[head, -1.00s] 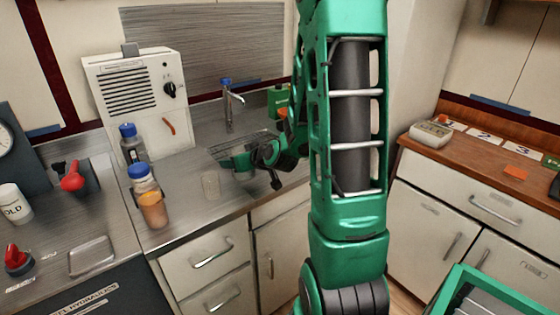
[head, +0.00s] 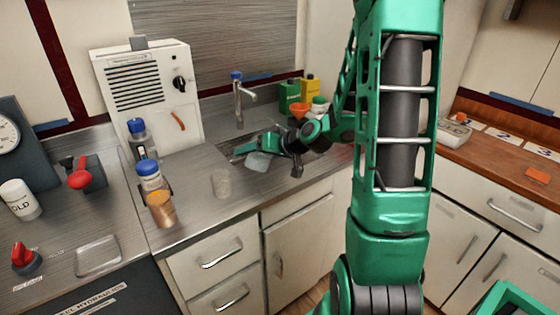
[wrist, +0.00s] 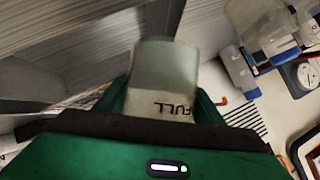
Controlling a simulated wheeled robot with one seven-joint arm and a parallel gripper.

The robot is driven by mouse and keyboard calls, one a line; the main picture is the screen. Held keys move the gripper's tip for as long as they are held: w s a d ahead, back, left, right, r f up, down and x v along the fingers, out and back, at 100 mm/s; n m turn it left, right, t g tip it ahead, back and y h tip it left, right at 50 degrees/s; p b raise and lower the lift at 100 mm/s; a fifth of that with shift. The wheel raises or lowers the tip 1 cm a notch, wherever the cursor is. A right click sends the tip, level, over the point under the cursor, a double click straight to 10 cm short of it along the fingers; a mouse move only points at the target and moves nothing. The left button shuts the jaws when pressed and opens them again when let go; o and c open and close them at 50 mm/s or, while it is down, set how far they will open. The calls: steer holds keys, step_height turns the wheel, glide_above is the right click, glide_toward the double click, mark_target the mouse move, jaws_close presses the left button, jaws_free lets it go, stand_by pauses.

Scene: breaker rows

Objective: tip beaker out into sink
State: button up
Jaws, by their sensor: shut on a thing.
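My gripper (head: 258,151) is shut on a pale, see-through beaker (head: 258,162) and holds it at the sink. In the wrist view the beaker (wrist: 165,70) sits between the fingers, with a band reading "FULL" upside down. It looks tilted in the head view. I cannot tell whether liquid is in it or leaving it. The sink (head: 232,147) is a recessed basin in the steel counter, partly hidden by my gripper and arm.
A tap (head: 238,98) stands behind the sink. Green (head: 290,95) and yellow (head: 310,89) containers stand behind my arm.

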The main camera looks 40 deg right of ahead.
steer(key=shift+d+f+m+y, duration=0.2)
steer(key=shift+d+m+y, duration=0.1)
steer(key=shift+d+y, duration=0.1)
steer(key=shift+w, duration=0.1)
steer(key=shift+a+f+m+y+p, duration=0.1)
steer(key=shift+f+m+y+p, duration=0.3)
steer(key=shift+m+y+p, duration=0.35)
steer(key=shift+a+f+m+y+p, duration=0.1)
steer(key=shift+f+m+y+p, duration=0.3)
steer(key=shift+m+y+p, duration=0.3)
stand_by(2.5)
steer(key=shift+d+r+m+y+p, duration=0.1)
steer(key=shift+r+m+y+p, duration=0.35)
steer(key=shift+m+y, duration=0.15)
stand_by(1.3)
